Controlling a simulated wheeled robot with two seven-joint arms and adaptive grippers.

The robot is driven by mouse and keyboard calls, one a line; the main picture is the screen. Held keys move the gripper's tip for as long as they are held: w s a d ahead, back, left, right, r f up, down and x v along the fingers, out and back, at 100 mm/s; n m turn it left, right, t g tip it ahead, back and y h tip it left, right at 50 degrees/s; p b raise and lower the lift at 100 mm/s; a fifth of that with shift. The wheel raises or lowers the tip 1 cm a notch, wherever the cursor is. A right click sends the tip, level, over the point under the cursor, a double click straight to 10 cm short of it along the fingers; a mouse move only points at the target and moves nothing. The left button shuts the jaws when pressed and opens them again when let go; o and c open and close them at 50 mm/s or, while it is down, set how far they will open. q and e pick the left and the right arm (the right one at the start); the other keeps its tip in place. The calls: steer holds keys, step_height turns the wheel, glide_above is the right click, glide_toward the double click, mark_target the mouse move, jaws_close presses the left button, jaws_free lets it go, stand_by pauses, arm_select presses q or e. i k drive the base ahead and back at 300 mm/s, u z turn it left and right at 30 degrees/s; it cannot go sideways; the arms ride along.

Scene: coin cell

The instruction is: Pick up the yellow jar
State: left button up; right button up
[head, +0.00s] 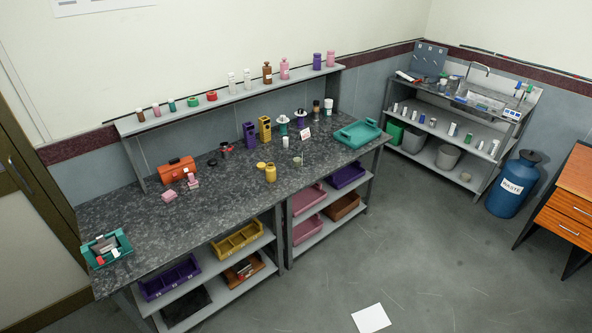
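A yellow jar (271,174) stands upright near the front edge of the dark speckled workbench (225,195), around its middle. A small yellow round piece (261,166) lies just behind it to the left. A small pale cup-like item (297,161) is to its right. Neither of my grippers shows in the head view.
A yellow holder (265,128) and a purple holder (249,134) stand behind the jar. A teal tray (357,134) lies at the right end, an orange toolbox (177,169) at the back left. A blue waste drum (514,184) stands right. The floor in front is mostly clear, with a white sheet (371,318).

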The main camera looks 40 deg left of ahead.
mark_target(270, 170)
steer(key=z, duration=0.35)
steer(key=i, duration=1.75)
steer(key=u, duration=0.4)
steer(key=i, duration=0.95)
steer(key=u, duration=1.45)
steer(key=i, duration=0.7)
steer(key=u, duration=0.6)
